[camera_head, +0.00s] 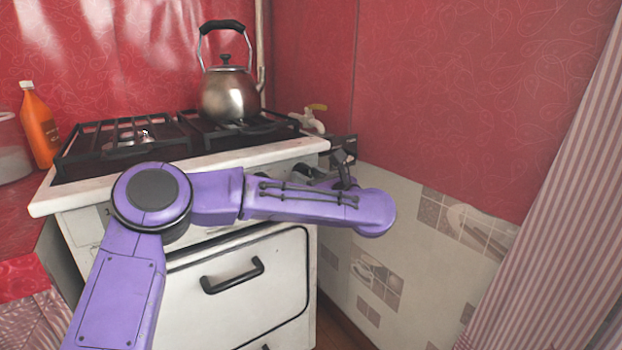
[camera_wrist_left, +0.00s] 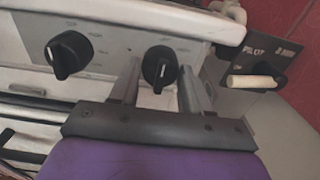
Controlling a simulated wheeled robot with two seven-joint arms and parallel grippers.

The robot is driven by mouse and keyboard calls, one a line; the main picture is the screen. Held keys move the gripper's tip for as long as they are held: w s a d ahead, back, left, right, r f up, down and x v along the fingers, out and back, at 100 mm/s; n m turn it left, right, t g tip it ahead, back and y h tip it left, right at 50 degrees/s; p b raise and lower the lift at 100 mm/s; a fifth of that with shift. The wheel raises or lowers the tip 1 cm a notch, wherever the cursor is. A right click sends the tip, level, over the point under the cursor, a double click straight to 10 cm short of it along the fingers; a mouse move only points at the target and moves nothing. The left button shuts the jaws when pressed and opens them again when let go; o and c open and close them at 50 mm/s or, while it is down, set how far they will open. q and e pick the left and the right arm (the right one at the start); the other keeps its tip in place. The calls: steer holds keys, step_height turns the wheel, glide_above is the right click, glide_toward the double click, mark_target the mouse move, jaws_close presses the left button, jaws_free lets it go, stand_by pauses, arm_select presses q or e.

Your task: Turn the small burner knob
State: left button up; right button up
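Two black burner knobs are on the stove's grey front panel in the left wrist view, one at the left (camera_wrist_left: 70,54) and one in the middle (camera_wrist_left: 159,68). I cannot tell which the task calls the small one. My left gripper (camera_wrist_left: 160,72) is open, with one finger on each side of the middle knob. A gap shows beside the knob, and I cannot tell whether either finger touches it. In the head view my left gripper (camera_head: 343,168) is at the stove's front right corner, and my purple arm hides most of the panel. My right gripper is not in view.
A dark plate marked PILOT with a pale lever (camera_wrist_left: 254,82) is right of the knobs. A steel kettle (camera_head: 229,92) stands on the stove's right grate. An orange bottle (camera_head: 39,125) is at the left. The oven door handle (camera_head: 232,275) juts out below my arm.

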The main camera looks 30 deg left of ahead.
arm_select(q)
steer(key=c, duration=0.5)
steer(key=m+p, duration=0.4)
steer(key=shift+r+m, duration=0.2)
steer(key=shift+m, duration=0.1)
steer(key=m+p, duration=0.2)
steer(key=shift+m+p, duration=0.3)
steer(key=shift+m, duration=0.1)
steer(key=shift+f+m+p, duration=0.25)
steer(key=shift+m+p, duration=0.4)
steer(key=shift+m, duration=0.15)
